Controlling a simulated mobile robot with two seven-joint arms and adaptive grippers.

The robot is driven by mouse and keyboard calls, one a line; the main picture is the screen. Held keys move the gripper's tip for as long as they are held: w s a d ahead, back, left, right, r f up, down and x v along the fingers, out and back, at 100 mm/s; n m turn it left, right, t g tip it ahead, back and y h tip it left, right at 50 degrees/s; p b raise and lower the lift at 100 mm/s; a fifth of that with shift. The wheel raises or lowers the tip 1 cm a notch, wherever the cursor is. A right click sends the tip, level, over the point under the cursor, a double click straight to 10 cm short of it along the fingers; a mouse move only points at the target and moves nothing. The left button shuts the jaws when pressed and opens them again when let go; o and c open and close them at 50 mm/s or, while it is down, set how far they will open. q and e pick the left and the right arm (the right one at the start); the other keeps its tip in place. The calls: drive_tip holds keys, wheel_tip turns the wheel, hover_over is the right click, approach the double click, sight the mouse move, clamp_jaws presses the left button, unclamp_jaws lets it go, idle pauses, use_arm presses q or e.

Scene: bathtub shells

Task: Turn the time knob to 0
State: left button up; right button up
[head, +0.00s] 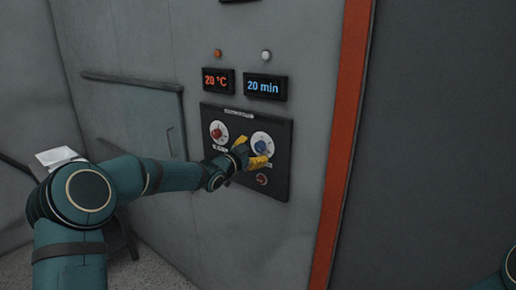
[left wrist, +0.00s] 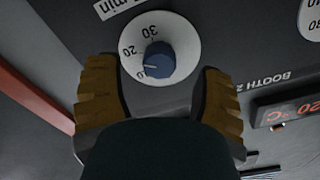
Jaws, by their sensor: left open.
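The blue time knob (head: 262,146) sits on a white dial on the black control panel, under a display reading "20 min" (head: 264,86). In the left wrist view the knob (left wrist: 158,62) appears upside down, its white mark pointing left, near the 20 and the label below it; the exact setting is hard to read. My left gripper (head: 252,156) is at the panel, with yellow fingers. In the left wrist view the open gripper (left wrist: 156,72) has one finger on each side of the knob, with gaps. My right gripper is out of view.
A red knob (head: 217,132) is left of the time knob, under a "20 °C" display (head: 216,81). A small red-marked dial (head: 262,180) sits below. An orange vertical strip (head: 343,150) runs right of the panel. Two indicator lights sit above the displays.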

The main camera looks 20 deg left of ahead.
use_arm(q)
drive_tip(key=shift+x, duration=1.45)
clamp_jaws()
